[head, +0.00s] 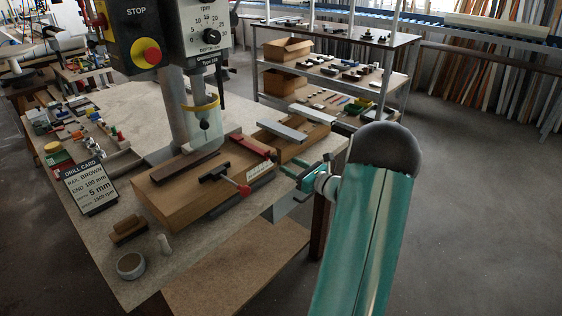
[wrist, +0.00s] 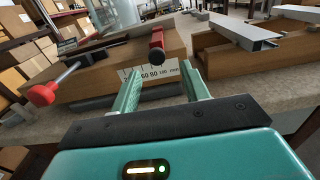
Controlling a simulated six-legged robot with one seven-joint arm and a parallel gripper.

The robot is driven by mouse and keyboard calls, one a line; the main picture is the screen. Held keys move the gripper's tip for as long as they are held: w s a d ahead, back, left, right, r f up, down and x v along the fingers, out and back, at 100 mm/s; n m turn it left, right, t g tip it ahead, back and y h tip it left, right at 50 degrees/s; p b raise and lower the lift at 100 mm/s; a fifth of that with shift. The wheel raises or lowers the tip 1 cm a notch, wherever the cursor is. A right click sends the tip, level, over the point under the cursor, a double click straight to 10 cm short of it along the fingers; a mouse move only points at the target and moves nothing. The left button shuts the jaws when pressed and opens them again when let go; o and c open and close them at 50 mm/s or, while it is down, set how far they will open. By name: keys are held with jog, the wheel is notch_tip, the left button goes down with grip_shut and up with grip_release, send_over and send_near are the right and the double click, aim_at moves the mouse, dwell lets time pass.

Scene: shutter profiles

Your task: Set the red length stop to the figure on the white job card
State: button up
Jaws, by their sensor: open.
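The red length stop (head: 250,147) sits along the right end of the wooden drilling jig (head: 192,196), above a white scale (head: 258,169). In the wrist view the stop (wrist: 157,40) shows its dark end above the scale (wrist: 160,74), where 60, 80 and 100 mm are legible. I cannot tell which figure the stop is at. The card (head: 85,188) looks dark with white print: rail BROWN, END 100 mm, 5 mm, 1500 rpm. My gripper (head: 301,174) is open at the jig's right side. In the wrist view its fingers (wrist: 162,88) are apart and empty, in front of the scale, short of the stop.
A clamp with a red knob (wrist: 41,94) projects on the left of the wrist view. A second wooden block with a grey metal profile (head: 282,131) stands to the right. The drill column (head: 174,108) rises behind the jig. A round tin (head: 130,265) stands at the front left.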

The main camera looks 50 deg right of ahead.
jog(key=s, duration=0.6)
jog(key=shift+s+d, duration=0.1)
jog(key=shift+s, duration=0.05)
dwell(0.4)
